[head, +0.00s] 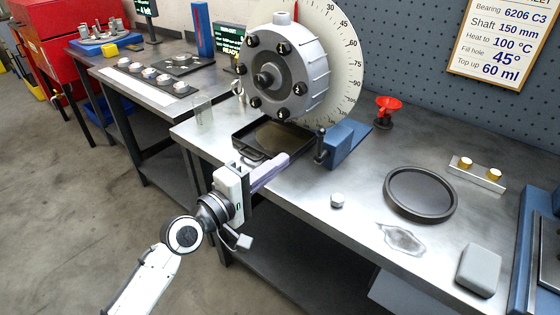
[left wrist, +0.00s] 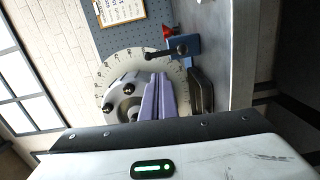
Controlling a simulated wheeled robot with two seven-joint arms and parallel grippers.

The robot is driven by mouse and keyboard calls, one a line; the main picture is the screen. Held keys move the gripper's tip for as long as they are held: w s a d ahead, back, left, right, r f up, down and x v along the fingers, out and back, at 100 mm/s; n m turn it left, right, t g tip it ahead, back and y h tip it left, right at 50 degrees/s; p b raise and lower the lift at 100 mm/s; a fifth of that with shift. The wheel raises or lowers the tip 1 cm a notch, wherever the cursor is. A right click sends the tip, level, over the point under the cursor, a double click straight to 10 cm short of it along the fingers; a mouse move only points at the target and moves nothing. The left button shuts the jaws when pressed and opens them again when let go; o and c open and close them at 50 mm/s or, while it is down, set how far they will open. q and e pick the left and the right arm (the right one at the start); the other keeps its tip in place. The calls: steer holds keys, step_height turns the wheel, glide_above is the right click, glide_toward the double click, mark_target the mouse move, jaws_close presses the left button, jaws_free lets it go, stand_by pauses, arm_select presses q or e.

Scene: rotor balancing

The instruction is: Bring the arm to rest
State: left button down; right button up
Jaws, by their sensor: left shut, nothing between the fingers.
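My left gripper (head: 278,165) reaches in from the lower left over the bench's front edge. Its lilac fingers are together with nothing between them. In the left wrist view the same fingers (left wrist: 157,82) lie side by side in front of the rotor. The grey rotor (head: 282,72) with dark bolts stands before a white angle dial (head: 345,60); the rotor also shows in the left wrist view (left wrist: 122,97). A black tray (head: 250,140) sits under the rotor, behind the fingers; whether they touch it I cannot tell. My right gripper is in neither view.
A blue block with a black handle (head: 345,142) stands just right of the fingers. A hex nut (head: 337,200), a puddle (head: 402,238), a round black dish (head: 420,193) and a grey block (head: 478,270) lie further right.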

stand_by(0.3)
arm_select(q)
steer(key=s+a+f+m+g+y, duration=0.1)
steer(key=s+a+f+m+y, duration=0.2)
steer(key=s+f, duration=0.7)
steer(key=s+a+f+m+g+y, duration=0.2)
steer(key=s+a+f, duration=0.4)
steer(key=s+f, duration=0.4)
steer(key=s+a+f+m+g+y, duration=0.2)
steer(key=s+a+f+m+y, duration=0.2)
steer(key=s+f, duration=0.6)
steer(key=f+m, duration=0.1)
steer(key=m, duration=0.1)
steer(key=shift+a+f+m, duration=0.2)
steer(key=shift+a+m, duration=0.05)
steer(key=shift+m, duration=0.05)
